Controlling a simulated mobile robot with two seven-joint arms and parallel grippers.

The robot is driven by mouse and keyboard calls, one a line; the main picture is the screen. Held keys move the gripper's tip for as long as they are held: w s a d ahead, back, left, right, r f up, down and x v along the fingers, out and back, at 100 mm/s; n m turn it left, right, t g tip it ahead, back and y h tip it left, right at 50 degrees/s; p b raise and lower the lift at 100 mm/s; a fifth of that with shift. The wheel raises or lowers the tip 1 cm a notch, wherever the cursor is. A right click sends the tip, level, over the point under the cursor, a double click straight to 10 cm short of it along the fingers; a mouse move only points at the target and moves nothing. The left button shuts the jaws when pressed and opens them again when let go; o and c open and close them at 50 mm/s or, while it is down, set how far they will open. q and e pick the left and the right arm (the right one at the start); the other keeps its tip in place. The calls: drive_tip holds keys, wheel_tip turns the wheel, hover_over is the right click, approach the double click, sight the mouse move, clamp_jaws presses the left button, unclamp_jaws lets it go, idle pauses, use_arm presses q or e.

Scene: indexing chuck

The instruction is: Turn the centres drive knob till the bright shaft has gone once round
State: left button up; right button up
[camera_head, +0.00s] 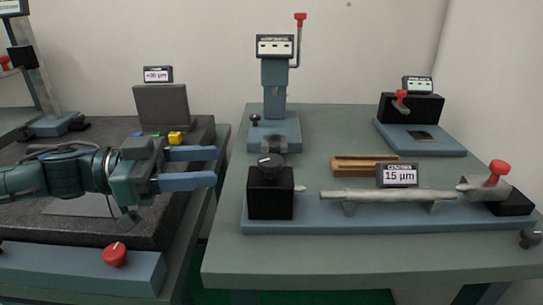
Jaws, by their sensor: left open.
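The centres stand on a long blue base (350,215) on the right-hand bench. A black block (270,195) at its left end carries a dark round knob (271,164) on top, which looks like the drive knob. The bright shaft (390,195) lies level to the right of the block, with a small display (396,175) reading 15 µm just behind it. My left gripper (214,167) is open and empty, its two blue fingers pointing right, to the left of the block and apart from it. My right gripper is not in view.
A red-handled lever (498,169) stands at the right end of the centres. A wooden holder (362,165) lies behind the shaft. A gauge stand (274,90) and a black-block device (412,108) stand further back. A dark granite plate (180,208) with a red knob (115,254) before it is left.

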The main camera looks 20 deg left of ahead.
sight(270, 159)
use_arm(q)
drive_tip(key=p+x, duration=0.3)
drive_tip(key=x, duration=0.6)
drive_tip(key=shift+a+r+p, duration=0.1)
drive_tip(key=shift+r+p, duration=0.05)
drive_tip(key=shift+p, duration=0.25)
drive_tip(key=shift+w+d, duration=0.2)
drive_tip(key=shift+d, duration=0.15)
drive_tip(key=shift+w+d, duration=0.2)
drive_tip(key=shift+d, duration=0.25)
drive_tip(key=shift+f, duration=0.2)
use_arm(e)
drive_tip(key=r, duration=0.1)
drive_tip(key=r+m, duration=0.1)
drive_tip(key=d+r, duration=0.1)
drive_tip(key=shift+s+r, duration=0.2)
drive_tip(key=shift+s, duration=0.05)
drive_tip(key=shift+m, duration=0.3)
use_arm(q)
drive_tip(key=c, duration=0.9)
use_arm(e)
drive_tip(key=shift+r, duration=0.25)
